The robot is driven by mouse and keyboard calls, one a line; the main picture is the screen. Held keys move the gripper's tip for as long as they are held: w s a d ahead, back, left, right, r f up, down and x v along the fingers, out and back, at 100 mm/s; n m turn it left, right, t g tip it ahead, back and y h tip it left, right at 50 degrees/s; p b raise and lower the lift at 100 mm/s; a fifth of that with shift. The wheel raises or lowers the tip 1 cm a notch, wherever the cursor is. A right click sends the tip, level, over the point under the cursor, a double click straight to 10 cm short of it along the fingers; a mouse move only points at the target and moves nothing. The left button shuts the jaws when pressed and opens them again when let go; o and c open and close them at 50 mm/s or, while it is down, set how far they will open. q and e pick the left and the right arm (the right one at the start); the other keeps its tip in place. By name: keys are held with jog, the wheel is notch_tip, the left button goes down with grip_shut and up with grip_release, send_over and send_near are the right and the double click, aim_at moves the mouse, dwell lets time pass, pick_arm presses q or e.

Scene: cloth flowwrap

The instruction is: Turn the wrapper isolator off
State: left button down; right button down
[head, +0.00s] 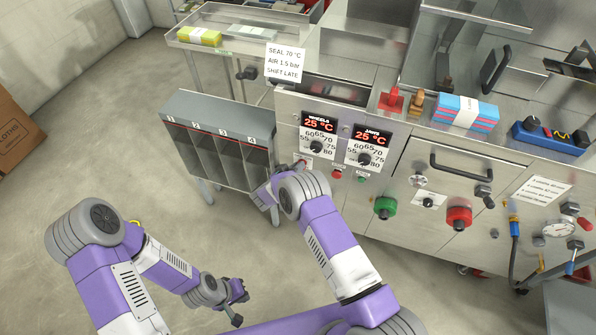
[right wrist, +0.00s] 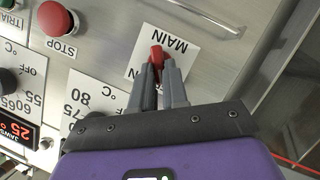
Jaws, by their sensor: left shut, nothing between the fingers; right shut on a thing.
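The red wrapper isolator handle (right wrist: 157,58) sits on the white MAIN label (right wrist: 168,45) on the steel panel, upside down in the right wrist view. My right gripper (right wrist: 158,75) is shut on this handle, with its two grey fingers on either side of it. In the head view my right wrist reaches the machine's left front edge, and most of the handle is hidden there. My left gripper (head: 240,298) is shut and empty, low over the floor and away from the machine.
A red STOP button (right wrist: 56,19) is beside the label. Two temperature dials (head: 316,147) (head: 364,159) show 25 °C displays above. A grey numbered rack (head: 218,108) stands just left of my right wrist. Green (head: 385,207) and red (head: 459,217) knobs are on the front. Floor at lower left is clear.

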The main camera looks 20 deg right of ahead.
jog(key=shift+a+f+n+h+b, duration=0.2)
jog(key=shift+n+h+b, duration=0.3)
jog(key=shift+n+b, duration=0.3)
jog(key=shift+d, duration=0.1)
jog(key=c, duration=1.1)
grip_release()
jog(key=shift+c, duration=0.2)
jog(key=shift+r, duration=0.1)
jog(key=p+v, duration=0.2)
jog(key=v, duration=0.5)
jog(key=shift+a, duration=0.25)
jog(key=shift+s, duration=0.15)
